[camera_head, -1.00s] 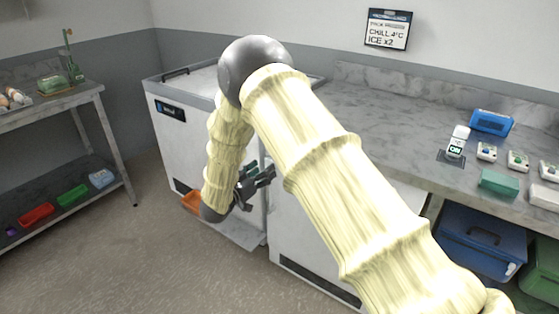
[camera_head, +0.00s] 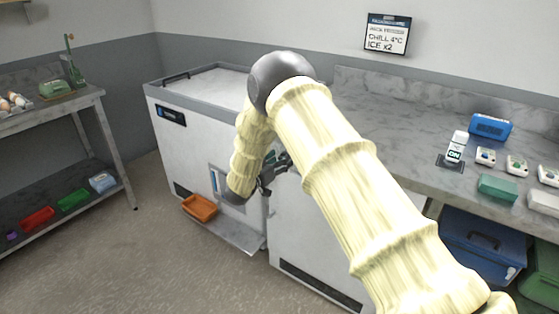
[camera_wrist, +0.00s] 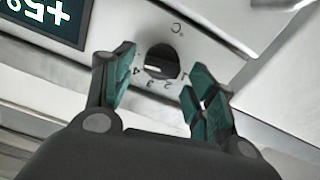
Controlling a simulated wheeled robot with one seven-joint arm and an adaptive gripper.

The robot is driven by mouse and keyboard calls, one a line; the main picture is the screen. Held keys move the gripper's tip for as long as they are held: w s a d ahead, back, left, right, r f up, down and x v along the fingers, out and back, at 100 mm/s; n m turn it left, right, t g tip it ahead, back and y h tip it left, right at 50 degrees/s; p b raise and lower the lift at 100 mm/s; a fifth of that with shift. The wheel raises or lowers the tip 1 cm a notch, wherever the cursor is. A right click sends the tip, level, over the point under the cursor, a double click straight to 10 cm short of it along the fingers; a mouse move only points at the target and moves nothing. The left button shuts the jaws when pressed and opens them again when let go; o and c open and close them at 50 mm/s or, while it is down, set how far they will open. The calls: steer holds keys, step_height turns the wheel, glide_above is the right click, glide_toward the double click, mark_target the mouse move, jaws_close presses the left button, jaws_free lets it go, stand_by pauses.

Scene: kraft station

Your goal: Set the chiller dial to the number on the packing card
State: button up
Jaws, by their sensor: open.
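The packing card (camera_head: 387,35) on the back wall reads "CHILL 4°C" and "ICE x2". In the wrist view the dial (camera_wrist: 160,60) is a dark round shape in a pale panel, with the numbers 1 to 4 beside it and a °C mark. A dark display (camera_wrist: 45,18) near it reads +5°, upside down. My gripper (camera_wrist: 162,75) is open and empty, its green fingertips to either side of the dial. I cannot tell whether they touch it. In the head view my gripper (camera_head: 275,170) is by the white units, and the dial is hidden there.
A white chest unit (camera_head: 205,145) stands left of the counter (camera_head: 400,110). An orange tray (camera_head: 199,207) sits low before it. A blue case (camera_head: 491,126) and small devices are on the counter's right. A shelf rack (camera_head: 60,105) stands left, with open floor between.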

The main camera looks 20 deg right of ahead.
steer(key=shift+d, duration=0.1)
steer(key=c, duration=1)
steer(key=shift+c, duration=0.2)
steer(key=shift+n, duration=0.3)
steer(key=shift+w+a+f+n+p, duration=0.15)
steer(key=shift+n+p, duration=0.65)
steer(key=shift+n, duration=0.95)
steer(key=shift+w+a+r+n+p, duration=0.1)
steer(key=shift+n+p, duration=0.7)
steer(key=shift+n, duration=0.95)
steer(key=o, duration=1)
steer(key=shift+f, duration=0.1)
